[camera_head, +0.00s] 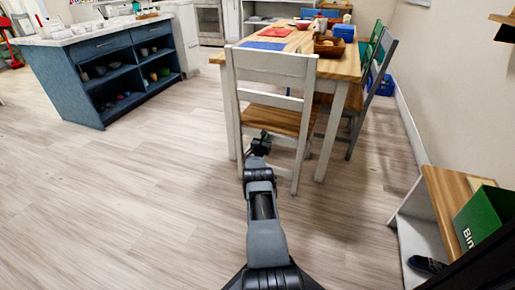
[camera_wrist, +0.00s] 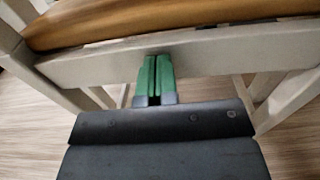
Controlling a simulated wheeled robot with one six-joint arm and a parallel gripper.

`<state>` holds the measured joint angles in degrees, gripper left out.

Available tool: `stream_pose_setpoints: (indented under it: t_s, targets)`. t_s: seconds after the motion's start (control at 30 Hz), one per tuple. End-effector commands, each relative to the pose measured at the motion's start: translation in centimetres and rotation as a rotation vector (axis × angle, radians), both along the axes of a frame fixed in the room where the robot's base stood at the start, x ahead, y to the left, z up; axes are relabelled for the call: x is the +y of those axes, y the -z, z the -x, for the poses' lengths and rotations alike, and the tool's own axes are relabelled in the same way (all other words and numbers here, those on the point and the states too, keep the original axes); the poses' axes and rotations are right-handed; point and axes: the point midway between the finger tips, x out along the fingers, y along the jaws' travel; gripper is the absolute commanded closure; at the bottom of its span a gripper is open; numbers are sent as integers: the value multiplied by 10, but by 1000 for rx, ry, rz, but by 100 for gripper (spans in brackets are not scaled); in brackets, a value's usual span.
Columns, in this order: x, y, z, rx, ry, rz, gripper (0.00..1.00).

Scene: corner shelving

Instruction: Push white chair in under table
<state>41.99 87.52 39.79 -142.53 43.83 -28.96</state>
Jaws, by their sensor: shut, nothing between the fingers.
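The white chair (camera_head: 272,66) has a white frame and a brown wooden seat (camera_head: 278,118). It stands at the near end of the wooden table (camera_head: 335,62), its back towards me and its seat partly beneath the tabletop. My gripper (camera_head: 260,145) reaches low behind the chair, below seat height. In the wrist view my gripper (camera_wrist: 156,72) has its green fingers shut together with nothing between them. Their tips are at the chair's white rail (camera_wrist: 200,55) under the seat edge (camera_wrist: 150,22). I cannot tell for sure whether they touch it.
A grey-green chair (camera_head: 378,82) stands at the table's right side. A blue island (camera_head: 115,72) with open shelves is at the left. A low bench (camera_head: 450,200) with a green box (camera_head: 487,218) stands at the right. The floor (camera_head: 130,190) at the left is clear.

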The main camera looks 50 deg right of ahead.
Motion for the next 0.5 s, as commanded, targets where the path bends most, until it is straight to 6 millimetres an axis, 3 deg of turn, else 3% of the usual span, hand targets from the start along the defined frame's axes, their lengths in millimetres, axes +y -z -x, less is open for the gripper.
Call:
stream_pose_setpoints:
  t_s: [0.1,0.5]
  targets:
    - [13,-9,1,3,-6,-2,100]
    - [76,-5,23,3,-10,-3,100]
